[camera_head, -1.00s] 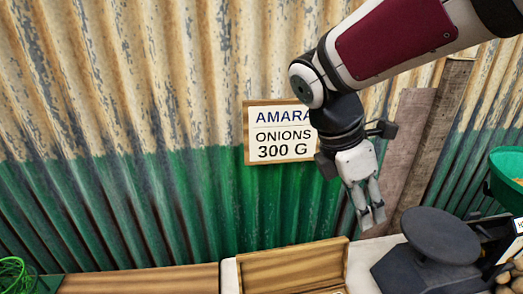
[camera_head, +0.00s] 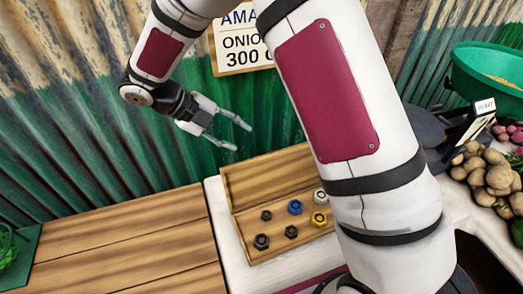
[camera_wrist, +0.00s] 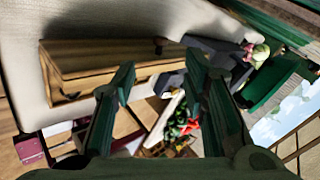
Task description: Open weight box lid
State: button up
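The wooden weight box (camera_head: 262,253) sits on the white counter. Its lid (camera_head: 265,172) stands raised along the back edge, so the box is open. Several weights show inside, among them a blue weight (camera_head: 295,207), a yellow weight (camera_head: 318,219) and dark ones. My gripper (camera_head: 243,138) is open and empty, above and behind the lid, apart from it in this view. In the wrist view, wooden surfaces of the box (camera_wrist: 100,62) lie beyond my spread fingers (camera_wrist: 160,62). My arm hides the right end of the box in the head view.
A wooden board (camera_head: 130,245) lies left of the box. A dark scale (camera_head: 425,130), potatoes (camera_head: 485,172) and a green bowl (camera_head: 480,75) are to the right. A corrugated wall (camera_head: 90,130) with an onions sign (camera_head: 235,45) stands close behind my gripper.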

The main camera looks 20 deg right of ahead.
aim_at(275, 172)
jog(key=x, duration=1.1)
jog(key=shift+d+f, duration=0.25)
jog(key=shift+f, duration=0.05)
grip_shut()
